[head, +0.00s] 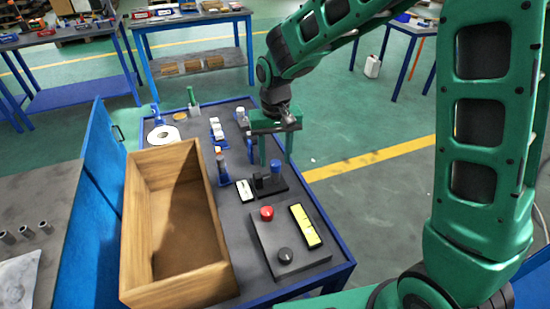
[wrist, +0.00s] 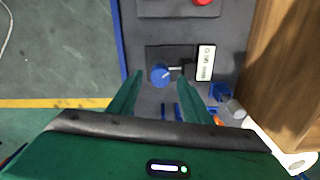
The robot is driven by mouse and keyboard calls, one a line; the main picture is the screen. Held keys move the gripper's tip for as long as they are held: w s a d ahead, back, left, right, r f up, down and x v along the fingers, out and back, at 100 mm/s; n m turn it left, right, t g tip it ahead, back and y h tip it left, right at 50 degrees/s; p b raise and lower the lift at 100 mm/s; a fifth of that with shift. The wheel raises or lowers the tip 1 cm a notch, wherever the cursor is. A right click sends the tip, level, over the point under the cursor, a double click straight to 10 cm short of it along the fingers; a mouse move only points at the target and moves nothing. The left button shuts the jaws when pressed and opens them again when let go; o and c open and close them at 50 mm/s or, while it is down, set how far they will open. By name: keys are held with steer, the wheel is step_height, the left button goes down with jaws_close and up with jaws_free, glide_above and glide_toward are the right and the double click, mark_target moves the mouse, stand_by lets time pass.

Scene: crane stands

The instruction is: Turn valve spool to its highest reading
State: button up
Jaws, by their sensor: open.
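The valve spool appears to be the blue round knob (head: 276,166) on a small black base (head: 270,188); a black block stands beside it. In the wrist view the knob (wrist: 159,74) shows a pale mark on its top, and a white card with dark print (wrist: 206,62) lies beside the base. The print is too small to read. My gripper (head: 276,156) is open, fingers pointing down over the knob. In the wrist view its fingertips (wrist: 159,79) lie on either side of the knob, apart from it. Whether they reach down to its height I cannot tell.
A deep wooden box (head: 135,225) stands left of the base on the blue-edged table. A bottle (head: 221,165) and small parts stand behind.

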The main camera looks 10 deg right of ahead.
mark_target(276, 162)
step_height(276, 162, up, 10)
steer(key=shift+f, duration=0.25)
steer(key=shift+w+d, duration=0.1)
steer(key=s+d+r+m, duration=0.1)
steer(key=s+d, duration=0.1)
steer(key=d, duration=0.5)
steer(key=s+d+r+m, duration=0.1)
steer(key=s+d, duration=0.2)
steer(key=d, duration=0.3)
steer(key=s+d+f+m, duration=0.1)
steer(key=s+d+m, duration=0.1)
steer(key=s+d, duration=0.6)
steer(key=s+d+f+m, duration=0.1)
steer(key=s+d+m, duration=0.1)
steer(key=s+d, duration=0.7)
steer(key=s, duration=0.6)
steer(key=shift+s+d+m, duration=0.2)
steer(key=shift+s+m, duration=0.2)
